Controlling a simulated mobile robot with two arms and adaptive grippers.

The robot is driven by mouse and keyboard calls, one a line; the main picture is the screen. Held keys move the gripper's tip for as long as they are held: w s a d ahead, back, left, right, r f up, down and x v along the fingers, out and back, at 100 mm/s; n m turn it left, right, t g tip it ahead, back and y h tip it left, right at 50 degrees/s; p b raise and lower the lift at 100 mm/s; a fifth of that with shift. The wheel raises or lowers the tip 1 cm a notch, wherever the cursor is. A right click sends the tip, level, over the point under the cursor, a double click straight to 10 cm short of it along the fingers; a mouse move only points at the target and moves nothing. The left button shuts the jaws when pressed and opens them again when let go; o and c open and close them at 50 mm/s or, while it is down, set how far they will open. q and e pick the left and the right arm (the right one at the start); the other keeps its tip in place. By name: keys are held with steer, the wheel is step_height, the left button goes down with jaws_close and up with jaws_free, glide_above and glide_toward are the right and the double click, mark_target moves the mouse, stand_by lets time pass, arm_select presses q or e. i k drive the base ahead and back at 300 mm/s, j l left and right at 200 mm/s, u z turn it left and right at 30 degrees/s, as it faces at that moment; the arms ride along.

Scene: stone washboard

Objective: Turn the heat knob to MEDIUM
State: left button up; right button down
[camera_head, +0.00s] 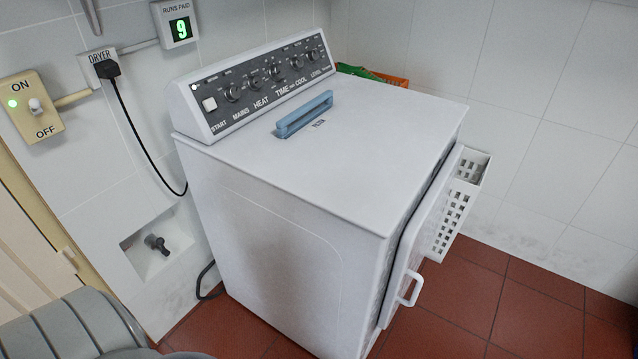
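The white dryer (290,210) stands against the tiled wall, with a dark control panel (262,80) sloping along its back top edge. The heat knob (256,83) is a dark round knob above the word HEAT, in a row with the mains knob (232,93) and the time knob (275,72). Its pointer and the small setting marks around it are too small to read. A white start button (209,104) is at the panel's left end. Neither of my grippers is in view, and nothing touches the panel.
A blue handle-like filter piece (304,114) stands up from the dryer top, which is otherwise clear. The dryer door (418,240) is ajar at the right, beside a white basket (460,205). A switch box (32,106) and plugged cord (108,69) are on the left wall.

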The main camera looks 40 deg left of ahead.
mark_target(254, 82)
steer(key=u, duration=1.05)
